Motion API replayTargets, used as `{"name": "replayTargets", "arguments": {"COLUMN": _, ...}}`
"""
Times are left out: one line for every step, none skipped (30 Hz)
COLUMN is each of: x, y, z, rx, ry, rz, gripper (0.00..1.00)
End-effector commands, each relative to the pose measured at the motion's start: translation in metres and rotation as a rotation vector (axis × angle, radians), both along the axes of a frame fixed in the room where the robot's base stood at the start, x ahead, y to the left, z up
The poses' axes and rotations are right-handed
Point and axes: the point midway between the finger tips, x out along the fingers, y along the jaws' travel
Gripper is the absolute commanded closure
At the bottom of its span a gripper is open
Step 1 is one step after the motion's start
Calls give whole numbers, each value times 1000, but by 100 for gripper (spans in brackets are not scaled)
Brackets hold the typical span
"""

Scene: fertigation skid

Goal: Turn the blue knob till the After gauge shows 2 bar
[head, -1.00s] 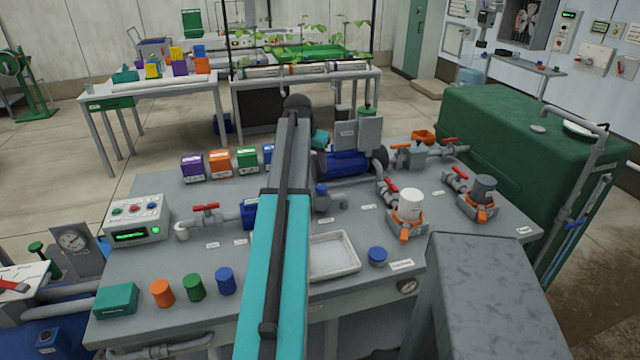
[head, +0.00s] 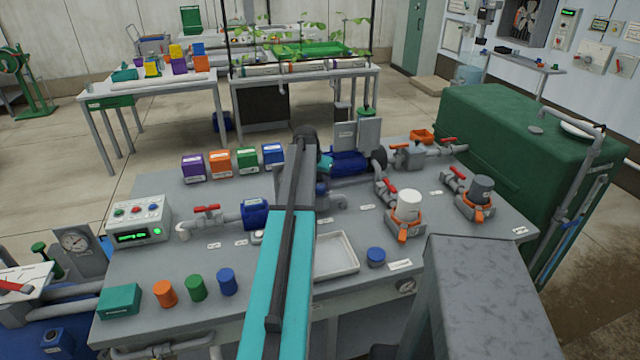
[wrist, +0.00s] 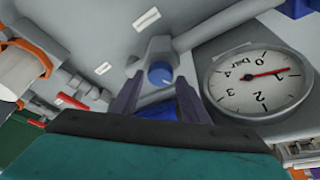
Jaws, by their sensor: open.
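A round blue knob (wrist: 160,73) sits on a grey fitting ahead of my gripper in the wrist view. My gripper (wrist: 158,82) is open, its two dark fingers spread on either side of the knob in the picture; I cannot tell whether they touch it. A round white gauge (wrist: 258,78) stands to the right, turned nearly upside down in the picture. Its red needle points at about 1. Its name is not readable, so I cannot tell if it is the After gauge. In the head view my arm hides the gripper and most of the knob's area.
Two filters with orange clamps, one white (head: 408,205) and one grey (head: 481,190), stand right of my arm. Red-handled valves sit on the grey pipes. A white tray (head: 336,268) and a blue cap (head: 376,257) lie in front. Several coloured boxes stand behind.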

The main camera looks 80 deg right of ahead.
Motion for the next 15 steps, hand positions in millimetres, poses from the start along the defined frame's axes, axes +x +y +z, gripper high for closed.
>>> {"name": "replayTargets", "arguments": {"x": 0, "y": -2, "z": -3, "rx": 1, "ry": 1, "rz": 0, "gripper": 59}}
{"name": "replayTargets", "arguments": {"x": -1, "y": -2, "z": -5, "rx": 1, "ry": 0, "rz": 0, "gripper": 59}}
{"name": "replayTargets", "arguments": {"x": -1, "y": -3, "z": -6, "rx": 0, "ry": 0, "rz": 0, "gripper": 59}}
{"name": "replayTargets", "arguments": {"x": -1, "y": -3, "z": -7, "rx": 0, "ry": 0, "rz": 0, "gripper": 59}}
{"name": "replayTargets", "arguments": {"x": -1, "y": -4, "z": -8, "rx": -1, "ry": 0, "rz": 0, "gripper": 59}}
{"name": "replayTargets", "arguments": {"x": -1, "y": -4, "z": -9, "rx": -1, "ry": 0, "rz": 0, "gripper": 59}}
{"name": "replayTargets", "arguments": {"x": -1, "y": -4, "z": -10, "rx": -1, "ry": -1, "rz": 0, "gripper": 59}}
{"name": "replayTargets", "arguments": {"x": -1, "y": -4, "z": -10, "rx": -1, "ry": -1, "rz": 0, "gripper": 59}}
{"name": "replayTargets", "arguments": {"x": -1, "y": -4, "z": -10, "rx": -1, "ry": -1, "rz": 0, "gripper": 59}}
{"name": "replayTargets", "arguments": {"x": -1, "y": -4, "z": -10, "rx": -1, "ry": -1, "rz": 0, "gripper": 59}}
{"name": "replayTargets", "arguments": {"x": -1, "y": -4, "z": -10, "rx": -1, "ry": -1, "rz": 0, "gripper": 59}}
{"name": "replayTargets", "arguments": {"x": -1, "y": -4, "z": -10, "rx": -1, "ry": -1, "rz": 0, "gripper": 59}}
{"name": "replayTargets", "arguments": {"x": -1, "y": -4, "z": -10, "rx": -1, "ry": -1, "rz": 0, "gripper": 59}}
{"name": "replayTargets", "arguments": {"x": -1, "y": -4, "z": -10, "rx": -1, "ry": -1, "rz": 0, "gripper": 59}}
{"name": "replayTargets", "arguments": {"x": -1, "y": -4, "z": -10, "rx": -1, "ry": 0, "rz": 1, "gripper": 59}}
